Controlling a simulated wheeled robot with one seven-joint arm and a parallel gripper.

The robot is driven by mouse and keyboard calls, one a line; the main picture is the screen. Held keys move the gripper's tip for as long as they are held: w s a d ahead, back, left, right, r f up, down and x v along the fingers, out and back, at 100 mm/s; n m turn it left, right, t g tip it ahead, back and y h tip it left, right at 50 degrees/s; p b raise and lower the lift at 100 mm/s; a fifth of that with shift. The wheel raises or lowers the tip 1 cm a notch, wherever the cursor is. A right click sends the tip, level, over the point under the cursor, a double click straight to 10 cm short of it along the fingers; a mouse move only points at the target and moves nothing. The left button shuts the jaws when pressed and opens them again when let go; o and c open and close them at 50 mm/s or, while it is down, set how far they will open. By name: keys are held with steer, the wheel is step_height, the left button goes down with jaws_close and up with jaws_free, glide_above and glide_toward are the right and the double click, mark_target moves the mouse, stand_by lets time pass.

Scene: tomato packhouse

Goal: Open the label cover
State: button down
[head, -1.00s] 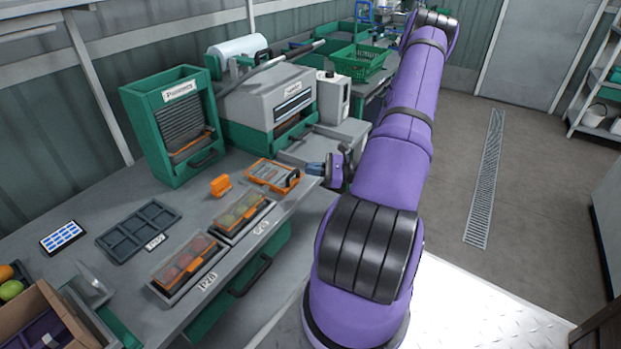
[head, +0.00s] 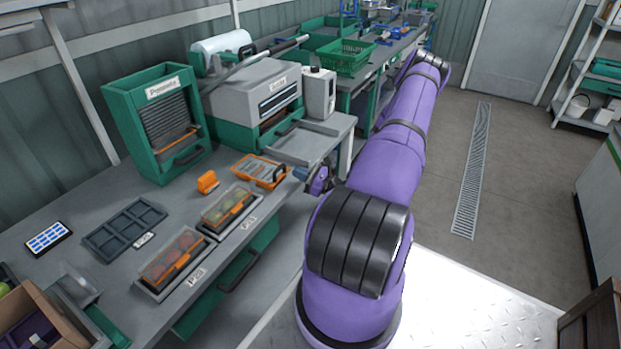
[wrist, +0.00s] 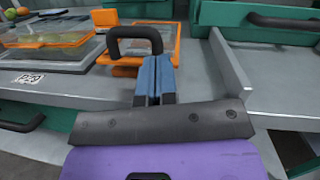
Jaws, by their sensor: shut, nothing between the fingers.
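An orange-framed case with a clear flat lid and a black handle (head: 262,171) lies on the bench; its lid looks shut. I take it for the label cover, but no label on it is readable. In the wrist view the black handle (wrist: 135,33) stands up just beyond my fingertips, over the orange frame (wrist: 180,45). My gripper (head: 302,173) is at the bench's front edge, right of the case. Its blue fingers (wrist: 155,62) are together and empty, overlapping the handle's lower right part in the picture. I cannot tell whether they touch it.
Left of the case are a small orange block (head: 207,182) and two clear-lidded boxes of tomatoes (head: 228,206) (head: 173,254). Behind stand a green slatted cabinet (head: 152,122) and a grey machine (head: 250,98). A raised metal edge (wrist: 230,65) lies close right of the fingers.

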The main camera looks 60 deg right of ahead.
steer(key=shift+x, duration=1.3)
